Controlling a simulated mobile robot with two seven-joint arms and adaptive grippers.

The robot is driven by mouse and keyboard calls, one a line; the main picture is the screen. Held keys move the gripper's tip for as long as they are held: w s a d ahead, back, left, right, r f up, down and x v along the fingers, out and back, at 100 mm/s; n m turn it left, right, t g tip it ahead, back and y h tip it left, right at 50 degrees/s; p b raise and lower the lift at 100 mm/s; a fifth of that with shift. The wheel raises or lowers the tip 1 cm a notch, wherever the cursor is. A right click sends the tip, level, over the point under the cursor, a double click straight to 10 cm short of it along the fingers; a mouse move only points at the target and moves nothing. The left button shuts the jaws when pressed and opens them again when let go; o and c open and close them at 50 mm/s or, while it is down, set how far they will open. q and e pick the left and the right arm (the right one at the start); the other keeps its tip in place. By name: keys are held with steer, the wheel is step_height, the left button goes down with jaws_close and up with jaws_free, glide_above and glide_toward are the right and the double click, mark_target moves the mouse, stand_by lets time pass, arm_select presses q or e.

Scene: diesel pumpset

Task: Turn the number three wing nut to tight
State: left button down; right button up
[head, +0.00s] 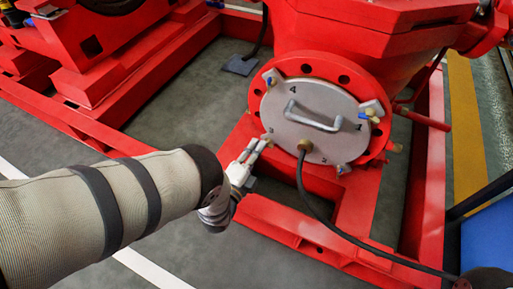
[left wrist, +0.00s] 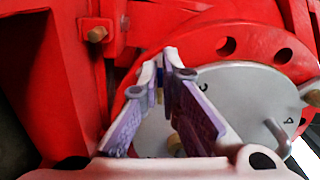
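The round grey cover plate (head: 315,100) is on the red flange, with numbers marked near its rim and a bar handle (head: 312,118) in the middle. My left gripper (head: 264,142) reaches the plate's lower left edge, at the number three place. Its two fingers are a small gap apart there. My right gripper is out of view.
Other blue-marked wing nuts sit at the plate's upper left (head: 270,77), right (head: 371,112) and lower right (head: 343,168). A black cable (head: 322,214) runs from a brass fitting (head: 305,145) on the plate. The red base frame (head: 300,228) lies below.

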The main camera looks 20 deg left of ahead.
arm_select(q)
steer(key=c, duration=1.8)
jaws_free()
steer(key=shift+s, duration=0.1)
steer(key=s, duration=1.2)
steer(key=shift+a, duration=0.2)
